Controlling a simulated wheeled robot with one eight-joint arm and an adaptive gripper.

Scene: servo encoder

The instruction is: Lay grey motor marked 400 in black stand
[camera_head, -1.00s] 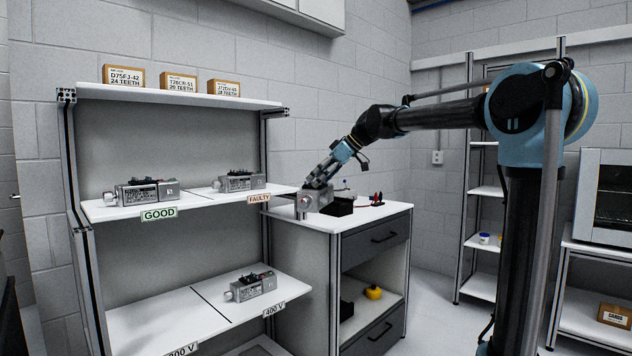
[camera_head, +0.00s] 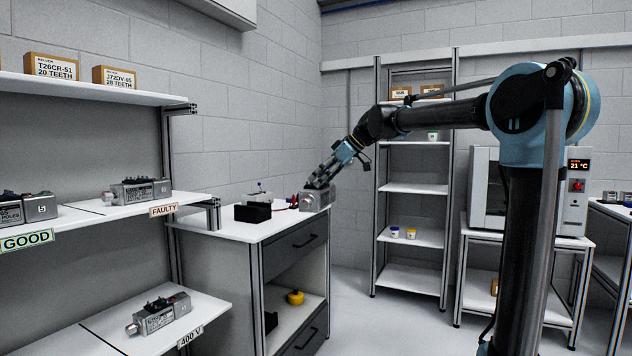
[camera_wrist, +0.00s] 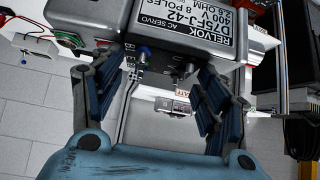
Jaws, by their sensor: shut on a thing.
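My gripper (camera_head: 325,179) is shut on a grey motor (camera_head: 318,199), held around the right edge of the cabinet top; its height above it is hard to tell. The black stand (camera_head: 253,213) appears to be the black block on the cabinet top, left of my gripper. Another grey motor (camera_head: 162,314) lies on the lower shelf above the 400 V tag; its own label is unreadable.
The cabinet top (camera_head: 225,224) also bears a small light box (camera_head: 257,196) and red items. Grey motors lie on the GOOD (camera_head: 25,208) and FAULTY (camera_head: 140,191) shelf sections. A shelving rack (camera_head: 412,188) and an oven (camera_head: 487,190) stand at right, with open floor before them.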

